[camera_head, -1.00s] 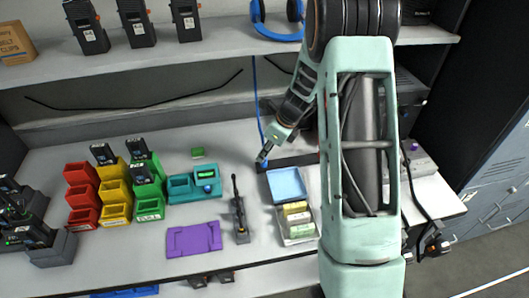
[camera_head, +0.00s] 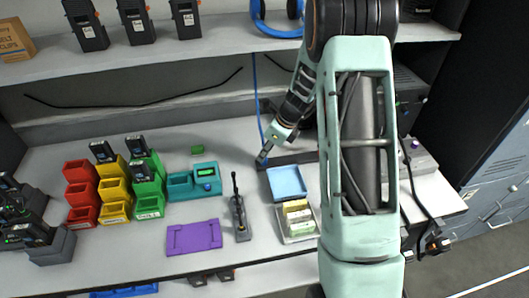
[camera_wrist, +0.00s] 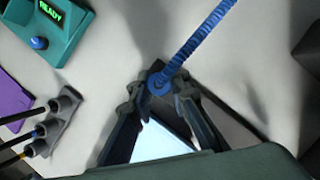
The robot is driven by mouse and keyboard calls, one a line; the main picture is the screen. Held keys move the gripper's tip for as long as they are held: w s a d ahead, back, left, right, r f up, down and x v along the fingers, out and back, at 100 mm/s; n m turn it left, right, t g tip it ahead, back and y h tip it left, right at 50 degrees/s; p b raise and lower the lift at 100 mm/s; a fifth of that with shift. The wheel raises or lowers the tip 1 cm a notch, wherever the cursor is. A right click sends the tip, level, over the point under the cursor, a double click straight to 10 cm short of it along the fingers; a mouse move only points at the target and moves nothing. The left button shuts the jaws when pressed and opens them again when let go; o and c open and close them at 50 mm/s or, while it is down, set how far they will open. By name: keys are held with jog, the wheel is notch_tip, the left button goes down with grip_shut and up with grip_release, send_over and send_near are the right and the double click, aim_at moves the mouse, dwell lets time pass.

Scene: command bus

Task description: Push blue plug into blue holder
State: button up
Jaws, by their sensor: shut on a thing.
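My gripper (camera_wrist: 160,88) is shut on a blue plug (camera_wrist: 158,82) on a ribbed blue cable (camera_wrist: 200,42). In the head view my gripper (camera_head: 262,158) is low over the bench, behind the light blue tray (camera_head: 287,183); the blue cable (camera_head: 256,95) rises from it toward the shelf. The plug's tip is hidden by the fingers. The teal unit (camera_head: 193,182) to the left has a lit display, and in the wrist view the unit (camera_wrist: 60,60) shows READY and a blue knob (camera_wrist: 39,43). I cannot tell which thing is the blue holder.
A grey stand (camera_head: 241,225) with upright black rods stands left of the tray, beside a purple mat (camera_head: 194,238). A tray of yellow and white items (camera_head: 297,222) is in front. Red, yellow and green bins (camera_head: 114,190) stand left. The bench right behind the teal unit is mostly clear.

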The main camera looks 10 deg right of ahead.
jog(key=o, duration=1)
jog(key=shift+f, duration=0.1)
notch_tip(320, 180, up, 8)
jog(key=p, duration=0.7)
